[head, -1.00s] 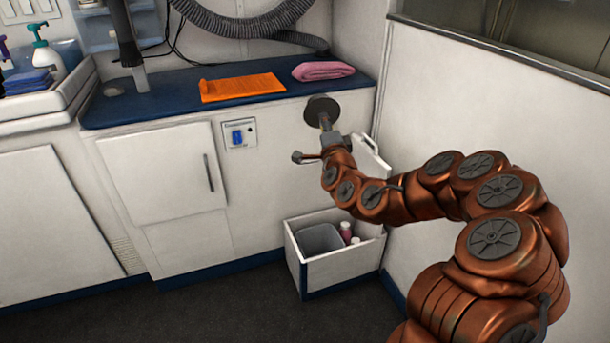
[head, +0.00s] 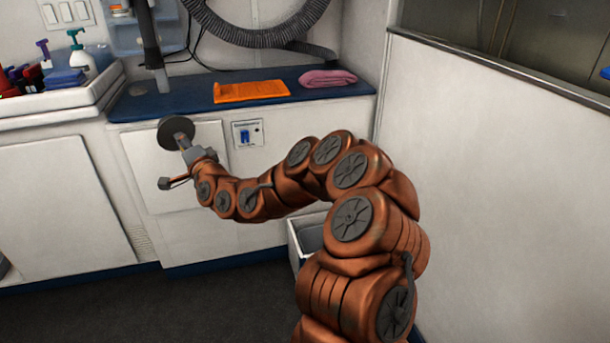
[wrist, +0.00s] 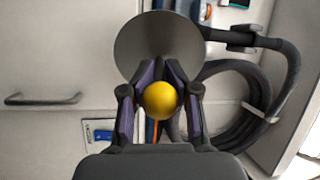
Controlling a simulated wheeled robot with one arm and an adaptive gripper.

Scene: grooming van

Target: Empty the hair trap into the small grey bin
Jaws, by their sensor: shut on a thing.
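The hair trap looks like a round dark grey disc (head: 176,131) on a short stem. In the wrist view the grey disc (wrist: 158,40) stands beyond the fingers, with a yellow knob (wrist: 160,100) between them. My gripper (head: 197,155) is shut on the trap and holds it up in front of the white cabinet door; the fingers (wrist: 160,76) also show in the wrist view. Any hair on the trap cannot be made out. The small grey bin (head: 313,236) is in the open drawer, low and right of my gripper, mostly hidden by my arm.
The open white drawer (head: 294,249) juts out low under the blue counter (head: 190,103). An orange mat (head: 250,91) and a folded pink towel (head: 328,79) lie on the counter. A black hose (head: 262,30) hangs above. A white wall (head: 460,150) closes the right side.

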